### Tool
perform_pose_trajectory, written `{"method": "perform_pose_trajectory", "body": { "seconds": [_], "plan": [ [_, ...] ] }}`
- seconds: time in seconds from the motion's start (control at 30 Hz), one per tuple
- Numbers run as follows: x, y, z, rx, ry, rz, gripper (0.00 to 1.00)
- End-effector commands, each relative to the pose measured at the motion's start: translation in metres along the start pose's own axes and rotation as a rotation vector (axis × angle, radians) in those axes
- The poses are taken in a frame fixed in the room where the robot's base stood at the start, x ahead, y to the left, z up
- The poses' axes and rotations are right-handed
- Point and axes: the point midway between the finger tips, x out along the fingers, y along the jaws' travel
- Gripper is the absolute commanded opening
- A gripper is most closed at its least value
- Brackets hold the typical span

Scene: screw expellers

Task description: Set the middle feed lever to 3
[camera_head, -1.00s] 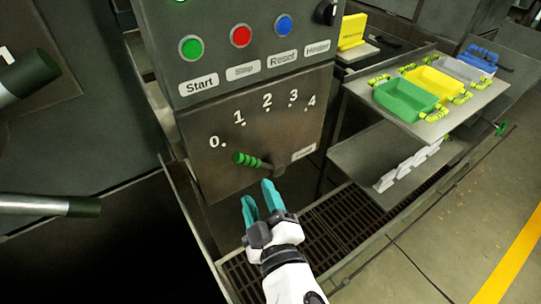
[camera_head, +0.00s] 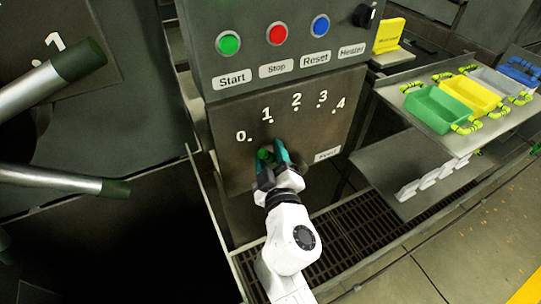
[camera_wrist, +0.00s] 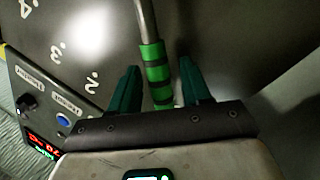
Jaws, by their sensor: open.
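The middle feed lever has a green ribbed grip (camera_head: 264,154) on a metal shaft, in front of a grey dial panel (camera_head: 232,172) marked 0 to 4. In the head view the grip lies below the 0 and 1 marks; my gripper hides much of the lever. My gripper (camera_head: 271,155) has teal fingers and is open at the lever. In the wrist view the green grip (camera_wrist: 155,68) stands between the two spread fingers (camera_wrist: 158,75), with visible gaps on both sides. Its metal shaft runs up out of the picture.
Above the dial are green, red and blue buttons (camera_head: 277,34) and a black knob (camera_head: 364,15). Another machine's large levers (camera_head: 78,62) jut in at left. A shelf with colored trays (camera_head: 440,108) stands at right. A floor grate lies below.

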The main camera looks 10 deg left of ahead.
Motion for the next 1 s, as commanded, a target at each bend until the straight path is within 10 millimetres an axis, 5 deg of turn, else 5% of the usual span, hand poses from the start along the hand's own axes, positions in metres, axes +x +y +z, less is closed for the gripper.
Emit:
{"method": "perform_pose_trajectory", "body": {
  "seconds": [0.13,0.63,1.0],
  "plan": [
    [-0.0002,-0.0001,0.0,0.0,0.0,0.0,0.47],
    [-0.0004,-0.0003,0.0001,0.0,0.0,-0.001,0.0],
    [-0.0004,0.0,-0.0001,0.003,-0.001,-0.001,0.0]
  ]
}}
